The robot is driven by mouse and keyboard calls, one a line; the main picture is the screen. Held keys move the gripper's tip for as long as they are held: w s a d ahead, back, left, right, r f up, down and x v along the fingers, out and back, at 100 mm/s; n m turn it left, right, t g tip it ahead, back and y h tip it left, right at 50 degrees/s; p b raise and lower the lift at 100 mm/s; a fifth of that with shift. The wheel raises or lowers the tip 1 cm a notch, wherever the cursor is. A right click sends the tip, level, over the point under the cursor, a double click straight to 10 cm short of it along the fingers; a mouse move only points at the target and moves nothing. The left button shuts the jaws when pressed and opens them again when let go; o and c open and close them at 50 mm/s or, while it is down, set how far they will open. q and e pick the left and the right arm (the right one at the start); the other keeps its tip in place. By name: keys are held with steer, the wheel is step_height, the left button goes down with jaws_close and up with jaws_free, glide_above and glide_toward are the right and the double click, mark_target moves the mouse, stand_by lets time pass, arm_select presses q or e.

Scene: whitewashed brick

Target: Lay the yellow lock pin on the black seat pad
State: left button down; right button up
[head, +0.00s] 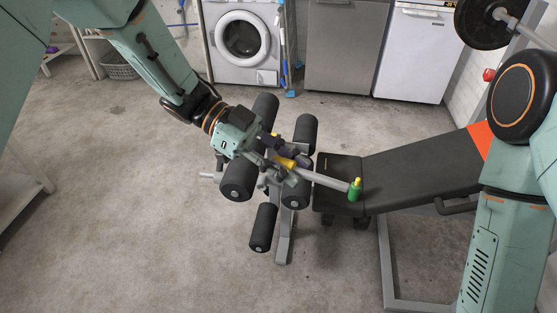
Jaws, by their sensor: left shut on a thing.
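My left gripper (283,155) is over the leg rollers in the middle of the head view. It is shut on a small yellow piece, the yellow lock pin (286,162), partly hidden by the fingers. The black seat pad (331,168) is the near end of the bench, just right of the gripper. The gripper and pin are left of the pad, not over its middle. My right arm shows at the right edge, but its gripper is out of view.
Several black foam rollers (263,227) on a grey frame surround my gripper. A grey bar reaches right towards a green bottle-like item (355,191) with a yellow top at the pad. The bench's longer black pad (420,167) extends right. A washing machine (241,40) stands behind. Floor at left is clear.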

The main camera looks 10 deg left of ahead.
arm_select(q)
steer(key=s+a+r+n+t, duration=0.4)
steer(key=a+r+n+t, duration=0.2)
steer(key=r+t, duration=0.15)
steer(key=shift+w+d+f+m+g+y, duration=0.7)
steer(key=shift+f+m+g, duration=0.9)
steer(key=shift+m+g, duration=0.6)
steer(key=shift+w+d+f+m+g+y, duration=0.75)
steer(key=shift+f+m+g, duration=0.8)
steer(key=shift+m+g, duration=0.65)
steer(key=shift+w+d+f+m+g+y, duration=0.55)
steer(key=shift+w+d+f+m+g, duration=0.3)
steer(key=shift+f+m+g, duration=1.25)
steer(key=shift+r+g, duration=0.35)
steer(key=shift+r, duration=0.15)
